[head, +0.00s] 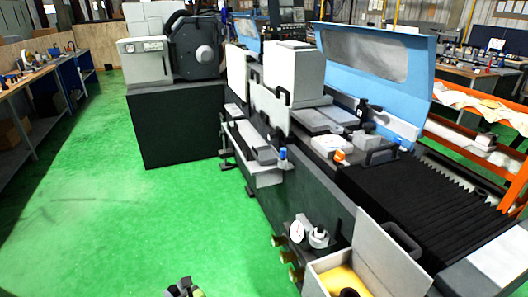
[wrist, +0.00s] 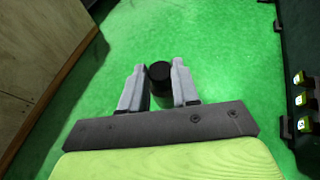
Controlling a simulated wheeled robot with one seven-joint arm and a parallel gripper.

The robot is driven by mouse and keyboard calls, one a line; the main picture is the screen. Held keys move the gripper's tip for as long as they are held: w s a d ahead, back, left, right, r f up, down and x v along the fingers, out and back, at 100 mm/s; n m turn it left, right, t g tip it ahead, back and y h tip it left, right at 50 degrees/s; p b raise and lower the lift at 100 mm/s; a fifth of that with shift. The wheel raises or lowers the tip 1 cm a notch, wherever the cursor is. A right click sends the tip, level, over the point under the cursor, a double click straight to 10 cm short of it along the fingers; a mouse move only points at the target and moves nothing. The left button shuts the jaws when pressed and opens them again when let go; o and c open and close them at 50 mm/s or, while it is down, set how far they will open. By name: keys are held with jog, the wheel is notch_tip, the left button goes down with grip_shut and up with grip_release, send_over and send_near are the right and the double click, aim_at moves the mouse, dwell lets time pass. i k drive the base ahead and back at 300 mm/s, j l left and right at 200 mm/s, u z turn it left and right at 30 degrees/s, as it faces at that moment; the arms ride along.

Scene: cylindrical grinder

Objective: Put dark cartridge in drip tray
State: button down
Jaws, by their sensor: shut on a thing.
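My gripper (wrist: 159,68) is shut on the dark cartridge (wrist: 160,82), a short black cylinder between the two grey fingers in the wrist view. The gripper (head: 184,285) also shows at the bottom edge of the head view, over green floor. The cartridge is too small there to make out clearly. A grey shallow tray (head: 268,178) juts from the front of the grinder in the head view, apart from the gripper and farther off; it looks like the drip tray. A blue-capped item (head: 283,155) stands at its right end.
An open box (head: 372,262) with yellow lining is at the lower right. Dials (head: 298,232) and brass knobs (head: 278,241) stick out from the grinder's front. A workbench (head: 40,72) stands at the left. Green floor (head: 110,210) between them is clear.

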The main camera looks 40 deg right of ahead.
aim_at(266, 155)
jog(key=i+l+z, duration=0.2)
jog(key=i, duration=0.7)
jog(key=i+z, duration=0.15)
jog(key=i, duration=0.8)
